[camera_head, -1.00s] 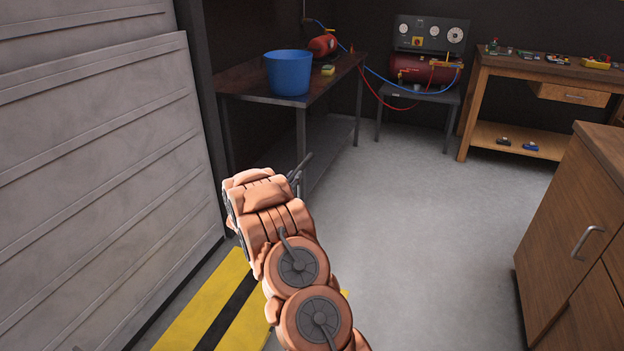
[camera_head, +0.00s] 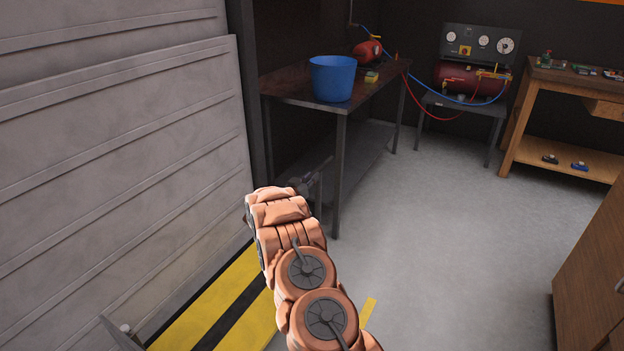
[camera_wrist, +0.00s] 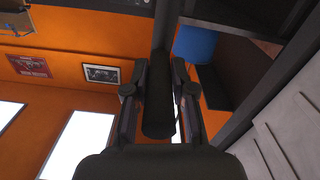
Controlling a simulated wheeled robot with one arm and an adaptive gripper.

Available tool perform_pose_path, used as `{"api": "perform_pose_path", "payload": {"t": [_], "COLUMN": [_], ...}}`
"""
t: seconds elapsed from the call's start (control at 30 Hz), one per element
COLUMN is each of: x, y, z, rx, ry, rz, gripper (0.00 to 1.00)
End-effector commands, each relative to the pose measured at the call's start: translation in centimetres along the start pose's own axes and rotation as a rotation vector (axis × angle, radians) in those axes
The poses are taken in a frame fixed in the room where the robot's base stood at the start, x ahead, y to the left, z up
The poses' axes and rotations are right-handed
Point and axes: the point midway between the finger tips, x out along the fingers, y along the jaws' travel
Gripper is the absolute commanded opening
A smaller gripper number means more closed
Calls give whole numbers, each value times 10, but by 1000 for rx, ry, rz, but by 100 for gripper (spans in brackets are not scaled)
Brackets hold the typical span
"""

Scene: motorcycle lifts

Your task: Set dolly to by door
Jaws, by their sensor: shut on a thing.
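My gripper (camera_wrist: 159,105) is shut on a dark rounded bar (camera_wrist: 158,118) between its two fingers in the wrist view. The bar looks like a handle, perhaps the dolly's, but I cannot make out a dolly's body in either view. In the head view my arm reaches forward and hides most of the gripper; only dark parts show past its end. The big grey ribbed door (camera_head: 110,150) fills the left side. A yellow and black striped floor patch (camera_head: 205,308) lies along its foot, left of my arm.
A dark metal table (camera_head: 290,85) with a blue bucket (camera_head: 332,80) stands ahead. A compressor (camera_head: 470,78) and a wooden workbench (camera_head: 565,80) are at the back. A wooden cabinet (camera_head: 598,275) is at right. A grey plate-like edge (camera_head: 120,333) shows at lower left. The middle floor is clear.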

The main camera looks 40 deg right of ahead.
Motion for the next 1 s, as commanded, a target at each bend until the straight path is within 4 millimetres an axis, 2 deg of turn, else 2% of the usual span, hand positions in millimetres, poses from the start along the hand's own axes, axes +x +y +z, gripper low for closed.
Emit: {"api": "perform_pose_path", "payload": {"t": [0.17, 0.2, 0.4, 0.77, 1.0], "x": [-2, -2, -2, -2, -23], "y": [-6, -6, -5, -3, -4], "z": [-4, -4, -4, -2, -2], "rx": [0, 0, 0, 0, 0], "ry": [7, 7, 5, 3, 2], "rz": [-13, -13, -11, -7, -9], "gripper": [0, 28, 48, 50, 50]}}
